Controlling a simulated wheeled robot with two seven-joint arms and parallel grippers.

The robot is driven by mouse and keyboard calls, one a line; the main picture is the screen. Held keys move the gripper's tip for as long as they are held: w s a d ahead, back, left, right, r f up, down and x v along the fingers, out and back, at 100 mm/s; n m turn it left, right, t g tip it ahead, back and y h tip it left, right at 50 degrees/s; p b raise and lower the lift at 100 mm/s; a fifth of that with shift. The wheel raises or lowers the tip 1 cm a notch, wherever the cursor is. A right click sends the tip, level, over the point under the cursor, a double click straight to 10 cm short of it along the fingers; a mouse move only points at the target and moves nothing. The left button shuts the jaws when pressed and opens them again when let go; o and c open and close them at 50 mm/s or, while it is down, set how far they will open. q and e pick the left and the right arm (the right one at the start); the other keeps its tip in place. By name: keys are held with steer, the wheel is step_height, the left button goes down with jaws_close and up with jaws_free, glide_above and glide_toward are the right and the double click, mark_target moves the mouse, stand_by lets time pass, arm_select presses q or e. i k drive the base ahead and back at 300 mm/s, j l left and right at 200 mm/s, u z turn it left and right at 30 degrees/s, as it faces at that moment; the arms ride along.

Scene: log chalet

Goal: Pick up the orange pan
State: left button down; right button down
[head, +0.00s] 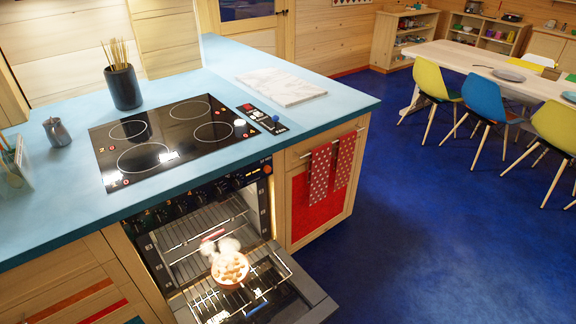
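A small round orange-brown pan (231,280) sits on the wire rack of the open oven, low in the middle of the head view. Pale round pieces fill it, and white puffs like steam hang over its back edge. I cannot tell whether it has a handle; a small red and white thing (213,236) shows just behind it. The oven door (290,290) is folded down in front. Neither of my grippers is in view.
The blue counter (60,205) above the oven holds a black cooktop (170,137), a dark utensil pot (124,88) and a marble board (281,86). Red towels (320,173) hang right of the oven. Blue floor (430,240) is clear toward the table and chairs.

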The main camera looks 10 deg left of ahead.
mark_target(229, 268)
steer(key=u, duration=0.75)
